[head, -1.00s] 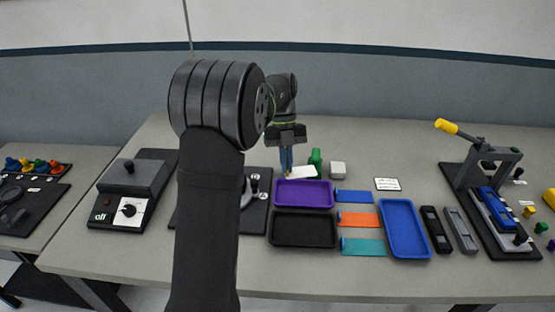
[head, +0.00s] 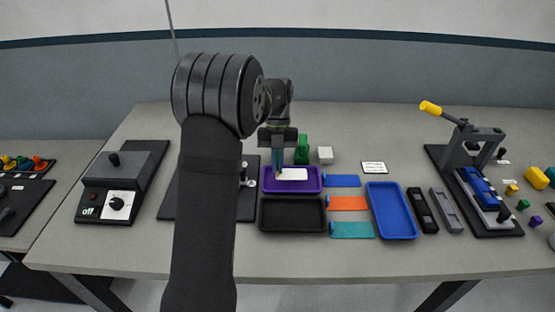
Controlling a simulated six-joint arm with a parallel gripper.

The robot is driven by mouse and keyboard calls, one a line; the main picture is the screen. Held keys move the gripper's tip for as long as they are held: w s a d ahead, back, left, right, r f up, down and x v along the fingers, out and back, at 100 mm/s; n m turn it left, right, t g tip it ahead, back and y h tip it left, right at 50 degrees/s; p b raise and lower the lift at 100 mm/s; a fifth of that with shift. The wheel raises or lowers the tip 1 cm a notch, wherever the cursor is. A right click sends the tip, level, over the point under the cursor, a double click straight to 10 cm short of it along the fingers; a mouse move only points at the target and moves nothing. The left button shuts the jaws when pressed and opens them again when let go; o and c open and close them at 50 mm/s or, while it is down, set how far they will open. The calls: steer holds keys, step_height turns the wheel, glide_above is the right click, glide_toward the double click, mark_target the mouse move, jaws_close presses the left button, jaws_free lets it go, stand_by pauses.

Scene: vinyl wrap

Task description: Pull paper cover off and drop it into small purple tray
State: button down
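The small purple tray (head: 313,189) lies near the middle of the table, just behind a black tray. A white paper cover (head: 293,174) shows over the back part of the purple tray. My gripper (head: 280,172) points down at the left end of the white paper, over the tray's back left part. Its bluish fingers look close together at the paper's edge. I cannot tell whether the paper is gripped, hangs just above the tray or rests in it.
A black tray (head: 293,230) lies in front of the purple one. Blue, orange and teal strips (head: 348,203) and a blue tray (head: 370,196) lie to the right. A green object (head: 302,150) and a pale block (head: 325,155) stand behind. A lever press (head: 465,150) stands far right.

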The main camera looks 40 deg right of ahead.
steer(key=c, duration=1.6)
jaws_free()
steer(key=shift+o, duration=0.2)
steer(key=v, duration=1.2)
steer(key=x, duration=1.1)
steer(key=shift+s+a+f, duration=0.1)
steer(key=shift+s+f, duration=0.05)
steer(key=shift+f, duration=0.1)
steer(key=shift+r, duration=1.65)
